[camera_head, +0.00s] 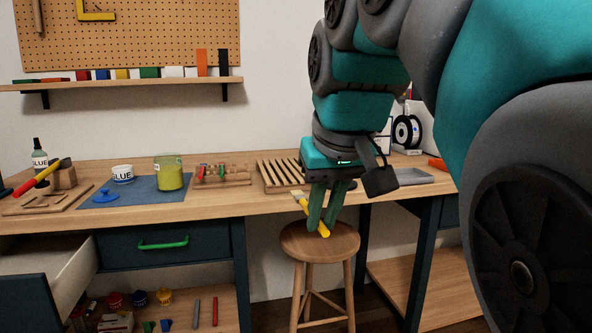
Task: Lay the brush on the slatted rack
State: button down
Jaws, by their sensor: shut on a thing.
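My gripper (320,222) is shut on a brush (300,198) with a yellow handle and pale bristles. The handle end shows below the fingertips and the bristle end sticks out to the upper left. The brush is tilted and appears in front of the table's front edge, over the stool in the picture. The slatted rack (279,172) lies on the table behind and to the left of the gripper. Its slats look bare where they show; its right end is partly hidden by my gripper and arm.
A round wooden stool (319,243) stands below the gripper. Left of the rack are a wooden holder with small items (222,176), a green jar (168,173) and a glue tub (122,174) on a blue mat (140,190). A grey tray (411,177) lies to the right. A drawer (60,260) is pulled open.

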aim_at(284, 168)
jog(key=i+j, duration=0.15)
jog(key=i, duration=0.2)
jog(key=i+j, duration=0.15)
jog(key=i, duration=0.6)
